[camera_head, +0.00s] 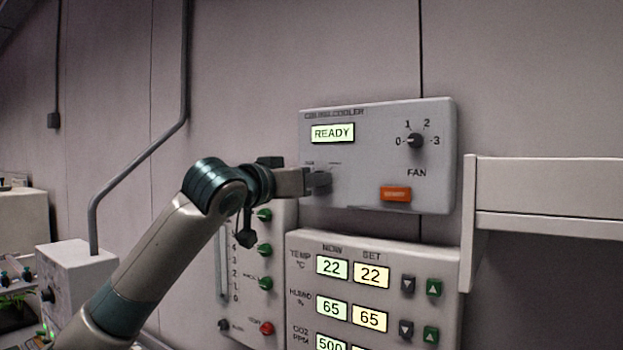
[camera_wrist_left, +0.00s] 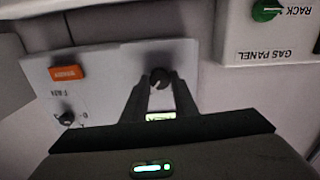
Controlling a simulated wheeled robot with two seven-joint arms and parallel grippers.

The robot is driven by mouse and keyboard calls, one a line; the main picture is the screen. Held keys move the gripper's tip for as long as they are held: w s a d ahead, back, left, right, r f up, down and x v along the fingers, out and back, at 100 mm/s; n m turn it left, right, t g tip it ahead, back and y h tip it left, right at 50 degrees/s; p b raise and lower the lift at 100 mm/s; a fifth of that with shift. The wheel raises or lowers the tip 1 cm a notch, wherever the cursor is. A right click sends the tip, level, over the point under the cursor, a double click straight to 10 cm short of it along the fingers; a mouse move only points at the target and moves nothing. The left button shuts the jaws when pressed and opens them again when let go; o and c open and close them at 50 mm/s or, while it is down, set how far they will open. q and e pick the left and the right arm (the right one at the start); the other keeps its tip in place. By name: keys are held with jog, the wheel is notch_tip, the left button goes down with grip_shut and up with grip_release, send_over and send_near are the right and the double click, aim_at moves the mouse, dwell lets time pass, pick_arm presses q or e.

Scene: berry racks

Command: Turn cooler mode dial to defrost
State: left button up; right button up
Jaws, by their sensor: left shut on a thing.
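The grey cooler panel (camera_head: 440,185) hangs on the wall, with a lit display (camera_head: 333,133) reading READY. Its mode dial is at the lower left, mostly hidden by my gripper in the head view. My left gripper (camera_head: 316,182) reaches it from the left. In the left wrist view the dark round mode dial (camera_wrist_left: 160,77) sits between the fingertips, and the gripper is shut on it. The small labels above the dial are too blurred to read, so its setting cannot be told. My right gripper is not in view.
The fan dial (camera_head: 415,140) and an orange button (camera_head: 396,194) are on the same panel. A climate panel (camera_head: 448,262) with lit numbers is just below. A white shelf (camera_head: 540,199) juts out at right. A gas panel (camera_wrist_left: 285,58) shows in the wrist view.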

pick_arm(q)
jog(key=shift+f+m, duration=0.2)
jog(key=shift+m, duration=0.3)
jog(key=o, duration=1)
jog(key=shift+o, duration=0.2)
jog(key=shift+r, duration=0.1)
jog(key=shift+s, duration=0.1)
